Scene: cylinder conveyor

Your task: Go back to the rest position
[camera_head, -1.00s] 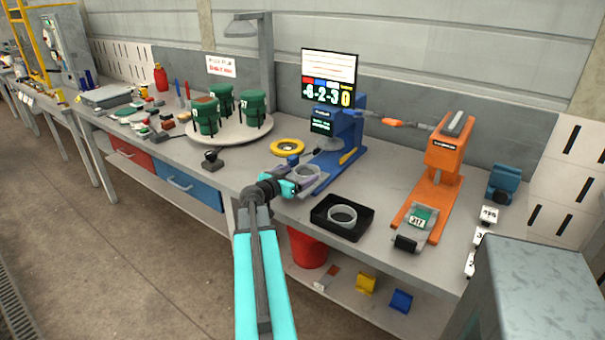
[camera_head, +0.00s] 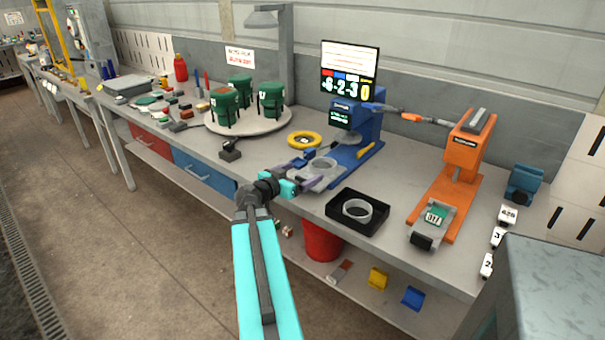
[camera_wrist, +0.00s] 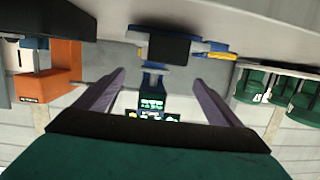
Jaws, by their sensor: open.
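My gripper (camera_head: 300,180) is at the end of my cyan arm, over the front part of the bench, just in front of the blue machine (camera_head: 358,138). In the wrist view my gripper (camera_wrist: 155,95) shows two purple fingers spread wide with nothing between them. A grey ring-shaped part (camera_head: 322,165) sits at the foot of the blue machine, close beyond the fingers. In the head view I cannot tell whether the fingers touch it. The wrist view is upside down and shows the blue machine (camera_wrist: 152,82) between the fingers, farther off.
A black tray (camera_head: 376,224) with a grey ring stands to the right, before the orange machine (camera_head: 462,160). A yellow ring (camera_head: 305,140) lies behind my gripper. Green cylinders stand on a round plate (camera_head: 270,128). A red bucket (camera_head: 322,243) is below. The left floor is clear.

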